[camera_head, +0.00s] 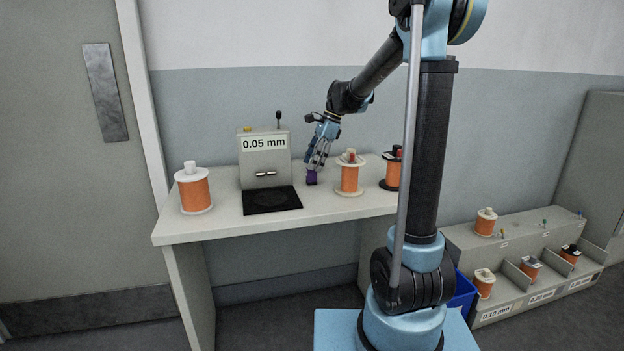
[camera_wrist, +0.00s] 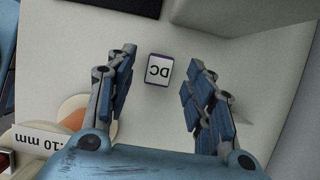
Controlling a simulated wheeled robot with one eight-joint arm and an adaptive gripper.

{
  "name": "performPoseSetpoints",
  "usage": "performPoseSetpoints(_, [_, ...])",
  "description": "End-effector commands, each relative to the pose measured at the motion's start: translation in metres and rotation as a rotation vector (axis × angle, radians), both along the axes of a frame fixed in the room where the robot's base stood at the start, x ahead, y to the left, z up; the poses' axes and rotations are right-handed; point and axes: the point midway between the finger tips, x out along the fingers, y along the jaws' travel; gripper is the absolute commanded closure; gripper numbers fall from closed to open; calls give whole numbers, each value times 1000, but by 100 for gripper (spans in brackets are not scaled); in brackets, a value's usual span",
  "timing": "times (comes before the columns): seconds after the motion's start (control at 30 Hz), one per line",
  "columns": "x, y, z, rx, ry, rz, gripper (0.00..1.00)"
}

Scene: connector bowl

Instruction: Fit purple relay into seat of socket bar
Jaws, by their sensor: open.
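The purple relay (camera_head: 312,178) is a small block standing on the grey bench beside a white-flanged orange spool. In the wrist view the relay (camera_wrist: 159,70) shows a white top marked "DC" with a dark purple edge. My gripper (camera_head: 318,163) is above the relay, pointing down. In the wrist view its fingers are spread apart on either side of the relay, with clear gaps and no visible contact. I cannot make out a socket bar in either view.
Orange spools (camera_head: 349,176) stand close right of the relay. The labelled instrument (camera_head: 265,157) and its black pad (camera_head: 271,199) are to the left, with another spool (camera_head: 194,189) beyond. A stepped rack (camera_head: 512,240) with several spools stands low at right, near a blue bin (camera_head: 463,291).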

Motion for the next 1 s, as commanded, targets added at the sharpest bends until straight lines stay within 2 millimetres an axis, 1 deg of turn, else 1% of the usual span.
performPoseSetpoints(0.03, [0, 2, -8, 0, 0, 1, 52])
performPoseSetpoints(0.1, [-1, 4, -16, 0, 0, 1, 52])
performPoseSetpoints(0.23, [-2, 9, -28, 0, 0, 1, 52])
performPoseSetpoints(0.33, [-2, 10, -32, 0, -1, 1, 52])
performPoseSetpoints(0.53, [-2, 10, -32, 0, -1, 0, 52])
performPoseSetpoints(0.57, [-2, 10, -32, 0, -1, 0, 54])
performPoseSetpoints(0.6, [-2, 10, -32, 0, -1, 0, 63])
performPoseSetpoints(0.67, [-2, 9, -32, 0, -1, -1, 77])
performPoseSetpoints(0.7, [-2, 9, -32, 0, -1, -1, 86])
performPoseSetpoints(0.77, [-2, 9, -32, 0, -1, -1, 99])
performPoseSetpoints(1.0, [-2, 8, -32, 0, 0, -2, 100])
